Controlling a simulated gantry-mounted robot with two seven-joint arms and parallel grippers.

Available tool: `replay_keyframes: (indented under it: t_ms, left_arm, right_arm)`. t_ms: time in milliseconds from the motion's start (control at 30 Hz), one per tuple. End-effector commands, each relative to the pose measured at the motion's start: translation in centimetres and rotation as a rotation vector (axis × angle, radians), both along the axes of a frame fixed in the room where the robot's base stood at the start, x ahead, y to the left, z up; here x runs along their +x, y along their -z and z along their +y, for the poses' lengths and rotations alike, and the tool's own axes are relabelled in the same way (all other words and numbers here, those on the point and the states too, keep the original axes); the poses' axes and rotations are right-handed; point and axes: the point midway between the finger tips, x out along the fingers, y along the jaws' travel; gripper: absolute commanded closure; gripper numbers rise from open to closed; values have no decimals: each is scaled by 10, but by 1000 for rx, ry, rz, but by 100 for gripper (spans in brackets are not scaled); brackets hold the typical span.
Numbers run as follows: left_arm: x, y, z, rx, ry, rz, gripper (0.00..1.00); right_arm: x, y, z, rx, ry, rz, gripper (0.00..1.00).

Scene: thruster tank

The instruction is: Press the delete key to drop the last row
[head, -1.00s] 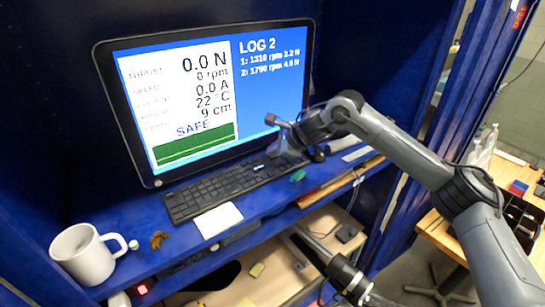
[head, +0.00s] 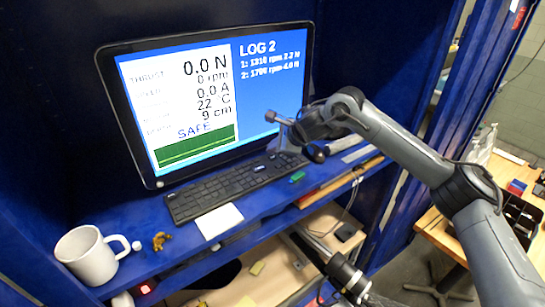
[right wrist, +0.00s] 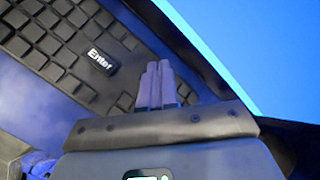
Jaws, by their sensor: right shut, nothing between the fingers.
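The black keyboard (head: 225,192) lies on the blue shelf in front of the monitor (head: 205,98). The screen reads LOG 2 with two rows on blue, beside a white panel reading 0.0 N and SAFE. My right gripper (head: 283,146) is over the keyboard's right end, fingers pointing down. In the right wrist view its fingertips (right wrist: 161,72) are shut and empty, over dark keys beside the labelled Enter key (right wrist: 101,60). I cannot tell whether they touch a key. The delete key's label is not readable. My left gripper is not in view.
A white mug (head: 88,256) and a small yellow-brown item (head: 161,241) stand at the shelf's left. A white card (head: 219,221) and a green item (head: 298,176) lie in front of the keyboard. The monitor stands close behind my right gripper.

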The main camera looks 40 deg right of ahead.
Motion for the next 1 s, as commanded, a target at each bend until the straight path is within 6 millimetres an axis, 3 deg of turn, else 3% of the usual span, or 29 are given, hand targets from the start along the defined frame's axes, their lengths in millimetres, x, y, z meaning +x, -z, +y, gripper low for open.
replay_keyframes:
  t_ms: [267, 633, 1000]
  left_arm:
    - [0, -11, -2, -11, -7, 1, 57]
    - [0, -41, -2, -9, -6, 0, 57]
    - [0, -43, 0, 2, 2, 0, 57]
  right_arm:
    - [0, -12, 0, 0, 0, 0, 100]
    - [0, -47, 0, 0, 1, -1, 100]
    - [0, -50, 0, 0, 0, 0, 100]
